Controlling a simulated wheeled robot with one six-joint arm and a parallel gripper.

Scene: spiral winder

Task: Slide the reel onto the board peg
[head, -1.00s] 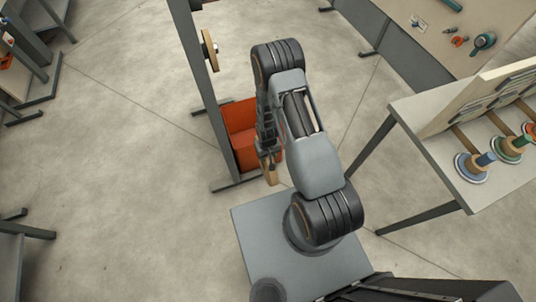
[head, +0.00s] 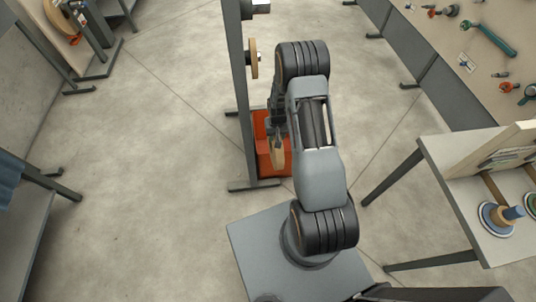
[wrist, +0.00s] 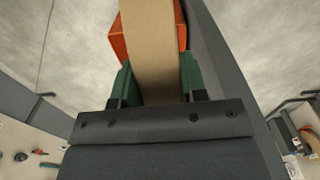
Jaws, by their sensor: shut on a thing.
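My gripper (head: 277,138) is shut on a tan, narrow-rimmed reel (head: 277,155), which hangs edge-on below the arm in the head view. In the wrist view the reel (wrist: 148,40) rises as a broad tan band between the two green fingers of my gripper (wrist: 155,80). Its hub is hidden. A tan disc (head: 252,58) is mounted on the side of a grey upright post (head: 238,95), farther off than my gripper. A board with tools (head: 485,50) is at the upper right. I cannot make out which part is the board peg.
A red-orange bin (head: 262,128) stands at the post's foot, behind the reel. A table (head: 480,225) with coloured spools is at right. Another machine (head: 95,35) is at upper left, a bench (head: 25,225) at lower left. The floor (head: 150,150) between is clear.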

